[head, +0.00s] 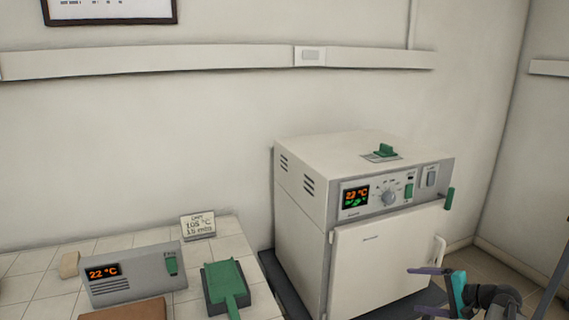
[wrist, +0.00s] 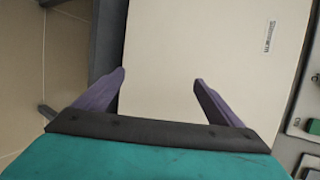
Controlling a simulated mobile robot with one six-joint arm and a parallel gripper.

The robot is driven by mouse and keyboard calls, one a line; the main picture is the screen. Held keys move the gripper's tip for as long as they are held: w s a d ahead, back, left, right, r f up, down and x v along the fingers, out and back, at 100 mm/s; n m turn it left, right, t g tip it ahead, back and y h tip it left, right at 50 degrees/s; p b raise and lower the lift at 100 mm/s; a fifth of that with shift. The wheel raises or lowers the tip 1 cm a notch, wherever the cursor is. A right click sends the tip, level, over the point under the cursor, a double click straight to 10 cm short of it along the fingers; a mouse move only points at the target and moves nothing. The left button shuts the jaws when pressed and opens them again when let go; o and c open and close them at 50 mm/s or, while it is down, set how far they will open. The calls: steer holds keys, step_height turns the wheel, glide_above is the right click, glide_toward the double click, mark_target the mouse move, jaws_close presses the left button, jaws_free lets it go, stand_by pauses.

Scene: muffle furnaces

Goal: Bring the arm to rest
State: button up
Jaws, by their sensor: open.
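My gripper (head: 428,290) is at the lower right of the head view, in front of the white furnace's closed door (head: 385,262). In the wrist view my gripper (wrist: 160,78) shows two purple fingers spread wide apart with nothing between them. Behind the fingers is a plain pale surface with a small label (wrist: 270,36). The furnace (head: 305,205) has a control panel (head: 390,195) reading 22 °C, a knob, a green switch and a pale door handle (head: 438,250). Part of my arm is cut off by the head view's lower edge.
A tiled bench (head: 35,288) at left holds a grey controller (head: 135,275) reading 22 °C, a green scoop-like tool (head: 225,285), a small sign (head: 198,226) and a brown block (head: 125,311). The wall is close behind the furnace. Open floor (head: 490,263) shows at right.

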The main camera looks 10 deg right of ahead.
steer(key=s+a+f+n+g, duration=0.2)
steer(key=s+a+f+g, duration=0.2)
steer(key=a+f, duration=0.9)
steer(key=s+a+f+n+g, duration=0.3)
steer(key=s+a+f+g, duration=0.1)
steer(key=a+f, duration=0.85)
steer(key=s+a+f+n+g+h, duration=0.2)
steer(key=s+f, duration=0.3)
steer(key=s, duration=0.3)
steer(key=s+a+f+n+g+h+b, duration=0.1)
steer(key=s+a+f+n+g+h, duration=0.1)
steer(key=s+a+f, duration=0.3)
steer(key=s+a+f+n+g+h, duration=0.3)
steer(key=s+f, duration=0.4)
steer(key=s, duration=0.5)
steer(key=shift+s+a+n+g+b, duration=0.2)
steer(key=shift+a+n+g+b, duration=0.15)
steer(key=shift+a+n, duration=0.2)
steer(key=shift+r, duration=0.1)
